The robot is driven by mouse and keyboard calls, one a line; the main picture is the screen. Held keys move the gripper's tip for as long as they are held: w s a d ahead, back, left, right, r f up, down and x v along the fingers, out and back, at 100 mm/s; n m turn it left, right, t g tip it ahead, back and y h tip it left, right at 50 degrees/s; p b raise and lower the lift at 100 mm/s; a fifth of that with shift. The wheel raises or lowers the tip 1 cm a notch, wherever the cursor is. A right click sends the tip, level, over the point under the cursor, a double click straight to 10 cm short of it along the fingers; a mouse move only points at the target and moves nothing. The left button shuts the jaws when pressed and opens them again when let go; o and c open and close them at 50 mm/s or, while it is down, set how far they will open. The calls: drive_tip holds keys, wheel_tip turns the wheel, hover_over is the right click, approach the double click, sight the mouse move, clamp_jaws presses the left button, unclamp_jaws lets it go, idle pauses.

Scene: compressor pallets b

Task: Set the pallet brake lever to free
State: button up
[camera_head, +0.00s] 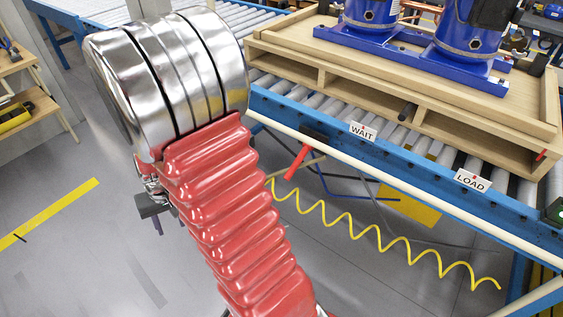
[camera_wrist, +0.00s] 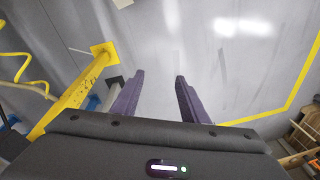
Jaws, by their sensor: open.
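A red lever (camera_head: 297,163) hangs down and to the left from a black mount (camera_head: 318,135) on the blue side rail of the conveyor (camera_head: 404,156) in the head view. It looks like the brake lever; no marking for free or brake is readable on it. My gripper (camera_head: 153,207) is partly hidden behind my red-sleeved arm, low to the left of the lever and well apart from it. In the wrist view my gripper (camera_wrist: 158,92) has its two dark fingers apart, with only grey floor between them. The lever does not show in the wrist view.
A wooden pallet (camera_head: 410,103) with blue compressors (camera_head: 468,40) stands on the rollers. WAIT (camera_head: 363,131) and LOAD (camera_head: 473,181) signs are on the rail. A yellow coiled hose (camera_head: 375,237) hangs below. A yellow post (camera_wrist: 72,95) stands left of my fingers.

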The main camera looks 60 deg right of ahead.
drive_tip(key=w+d+f+m+t+h, duration=0.1)
drive_tip(key=w+d+f+m+h, duration=0.15)
drive_tip(key=d+f, duration=0.95)
drive_tip(key=w+d+f+m+t+h, duration=0.1)
drive_tip(key=w+d+f+m+h, duration=0.2)
drive_tip(key=d+f, duration=0.9)
drive_tip(key=s+d+f+m+g+h, duration=0.3)
drive_tip(key=s+d+f+m+h, duration=0.2)
drive_tip(key=s+d+f+h, duration=0.65)
drive_tip(key=s+r+g+h, duration=0.2)
drive_tip(key=s+r, duration=0.1)
drive_tip(key=r, duration=0.5)
drive_tip(key=s+r+m+g+h, duration=0.1)
drive_tip(key=s+r+g+h, duration=0.1)
drive_tip(key=r, duration=0.6)
drive_tip(key=shift+s+d+r+h, duration=0.15)
drive_tip(key=shift+s+d+h, duration=0.25)
drive_tip(key=shift+s+h, duration=0.6)
drive_tip(key=shift+s+m, duration=0.2)
drive_tip(key=shift+m, duration=0.05)
